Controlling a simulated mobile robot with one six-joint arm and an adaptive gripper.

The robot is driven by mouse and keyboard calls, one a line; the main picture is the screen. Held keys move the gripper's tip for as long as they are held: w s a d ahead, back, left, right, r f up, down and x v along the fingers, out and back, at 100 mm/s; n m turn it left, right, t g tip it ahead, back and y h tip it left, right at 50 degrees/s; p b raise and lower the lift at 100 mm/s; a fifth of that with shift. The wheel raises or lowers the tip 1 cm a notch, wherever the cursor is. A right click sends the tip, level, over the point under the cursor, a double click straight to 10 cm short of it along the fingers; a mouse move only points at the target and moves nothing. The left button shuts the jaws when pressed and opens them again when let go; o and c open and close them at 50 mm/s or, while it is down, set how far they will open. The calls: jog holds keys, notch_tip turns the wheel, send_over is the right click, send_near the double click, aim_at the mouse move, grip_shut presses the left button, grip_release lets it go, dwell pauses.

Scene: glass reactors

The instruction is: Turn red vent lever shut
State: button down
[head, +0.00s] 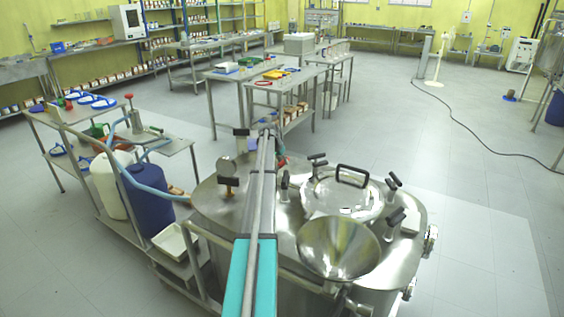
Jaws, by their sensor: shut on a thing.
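My arm reaches forward over the steel reactor lid (222,203). My gripper (276,150) is at its far end, small and partly hidden behind the arm links. A small red part (282,161), which looks like the red vent lever, shows just right of the arm at the lid's back edge. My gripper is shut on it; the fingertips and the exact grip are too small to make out. The lever's angle cannot be told.
Black-handled clamps, a round hatch (341,196) and a steel funnel (338,248) stand on the lid right of my arm. A blue hose (145,182), a blue drum (148,207) and a cart are at left. Open floor lies to the right.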

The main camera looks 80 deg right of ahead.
jog(key=shift+a, duration=0.1)
jog(key=shift+c, duration=2.2)
grip_release()
jog(key=shift+s, duration=0.1)
